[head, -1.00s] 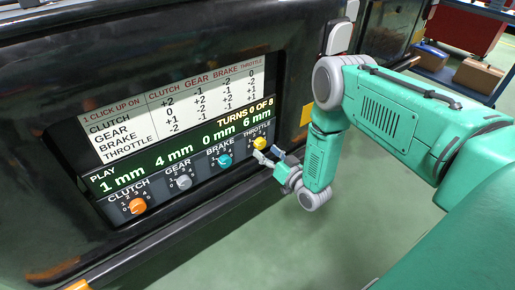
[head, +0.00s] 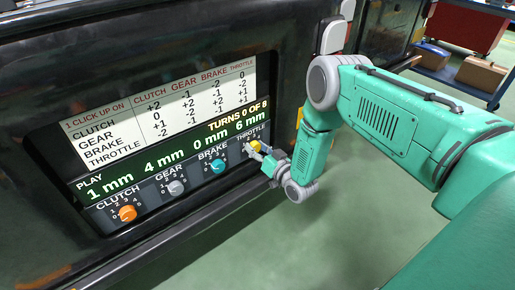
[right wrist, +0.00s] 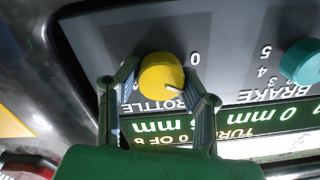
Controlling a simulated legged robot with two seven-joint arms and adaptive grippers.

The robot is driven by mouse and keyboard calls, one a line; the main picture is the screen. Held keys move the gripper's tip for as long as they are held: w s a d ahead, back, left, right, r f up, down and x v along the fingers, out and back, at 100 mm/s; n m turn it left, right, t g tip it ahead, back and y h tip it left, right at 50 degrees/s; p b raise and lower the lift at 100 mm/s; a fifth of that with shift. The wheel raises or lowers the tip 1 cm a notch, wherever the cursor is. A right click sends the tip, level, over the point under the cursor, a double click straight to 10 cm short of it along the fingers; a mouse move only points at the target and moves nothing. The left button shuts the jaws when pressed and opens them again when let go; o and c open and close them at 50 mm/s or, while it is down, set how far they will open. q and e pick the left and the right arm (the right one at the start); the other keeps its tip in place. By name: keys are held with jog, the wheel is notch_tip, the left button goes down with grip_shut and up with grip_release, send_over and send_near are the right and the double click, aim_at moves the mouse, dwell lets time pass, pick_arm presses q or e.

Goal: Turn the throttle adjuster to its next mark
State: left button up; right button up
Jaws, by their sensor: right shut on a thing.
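The yellow throttle adjuster (head: 255,146) is the rightmost knob on the panel, under the THROTTLE label. It also shows in the right wrist view (right wrist: 161,76), with a pale pointer line on its face. My right gripper (head: 262,150) is at this knob. In the right wrist view its two fingers (right wrist: 160,84) stand on either side of the knob and are shut on it. The fingers hide part of the knob's scale. The display (head: 170,160) reads 1 mm, 4 mm, 0 mm and 6 mm, with TURNS 0 OF 8. My left gripper is not in view.
An orange clutch knob (head: 128,213), a grey gear knob (head: 176,187) and a teal brake knob (head: 217,167) sit left of the throttle. A white table of click effects (head: 160,105) is above the display. A dark ledge runs below the knobs.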

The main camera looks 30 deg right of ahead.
jog(key=shift+s+a+f+n, duration=0.1)
jog(key=shift+s+f+n, duration=0.1)
jog(key=shift+n, duration=0.1)
jog(key=shift+n+p, duration=0.7)
jog(key=shift+n, duration=0.6)
jog(key=n+p, duration=0.1)
jog(key=n, duration=0.2)
jog(key=shift+s+f+n, duration=0.1)
jog(key=shift+n, duration=0.2)
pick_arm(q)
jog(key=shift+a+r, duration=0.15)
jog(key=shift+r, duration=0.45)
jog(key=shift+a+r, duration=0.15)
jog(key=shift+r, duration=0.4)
pick_arm(e)
jog(key=shift+n, duration=0.5)
jog(key=shift+f, duration=0.1)
jog(key=o, duration=1.2)
jog(key=shift+c, duration=0.2)
